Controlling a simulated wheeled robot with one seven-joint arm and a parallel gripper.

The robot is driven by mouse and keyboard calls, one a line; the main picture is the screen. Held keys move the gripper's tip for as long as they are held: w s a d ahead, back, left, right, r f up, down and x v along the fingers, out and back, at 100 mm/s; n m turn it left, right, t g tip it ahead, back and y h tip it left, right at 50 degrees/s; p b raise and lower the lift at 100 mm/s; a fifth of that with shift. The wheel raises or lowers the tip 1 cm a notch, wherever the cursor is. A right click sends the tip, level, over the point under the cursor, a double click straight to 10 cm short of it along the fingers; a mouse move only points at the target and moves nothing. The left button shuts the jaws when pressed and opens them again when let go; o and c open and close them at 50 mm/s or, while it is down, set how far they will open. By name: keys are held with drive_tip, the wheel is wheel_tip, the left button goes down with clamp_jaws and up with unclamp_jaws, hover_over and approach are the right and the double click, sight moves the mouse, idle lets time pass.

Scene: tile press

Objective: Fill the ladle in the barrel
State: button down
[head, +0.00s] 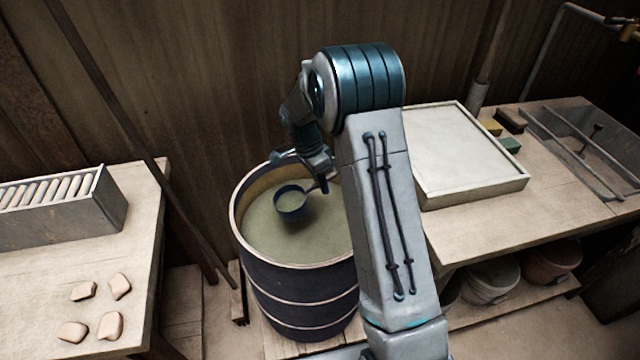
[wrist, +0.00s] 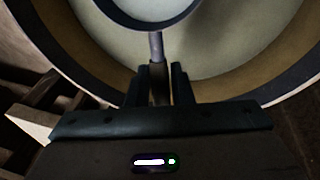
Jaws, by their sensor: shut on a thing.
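The dark barrel (head: 285,285) stands between the two benches, holding grey-green liquid (head: 262,228) well up inside its rim. The ladle (head: 291,205) has a dark blue bowl, which is inside the barrel's opening with its mouth up. Grey-green liquid like the barrel's shows within the bowl. The outside of the bowl shows, so it is not fully under; whether its base touches the liquid I cannot tell. My gripper (wrist: 166,82) is shut on the ladle's handle (wrist: 156,48), over the barrel. In the head view my arm hides the barrel's right side.
The right bench holds a pale framed tray (head: 425,196), small coloured blocks (head: 510,145) and a grey sink (head: 590,150). The left bench holds a slotted rack (head: 60,218) and several clay pieces (head: 110,325). Buckets (head: 490,283) stand under the right bench. A wooden wall is behind.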

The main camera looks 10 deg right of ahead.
drive_tip(key=shift+y, duration=0.3)
drive_tip(key=shift+d+r+p, duration=0.15)
drive_tip(key=shift+r+p, duration=2.15)
drive_tip(key=shift+r, duration=1.35)
drive_tip(key=s+f+n+t+p, duration=0.1)
drive_tip(key=s+n+t+p, duration=0.2)
drive_tip(key=s+n+p, duration=0.4)
drive_tip(key=n, duration=0.8)
drive_tip(key=shift+s+a+f, duration=0.25)
drive_tip(key=shift+s+a, duration=0.15)
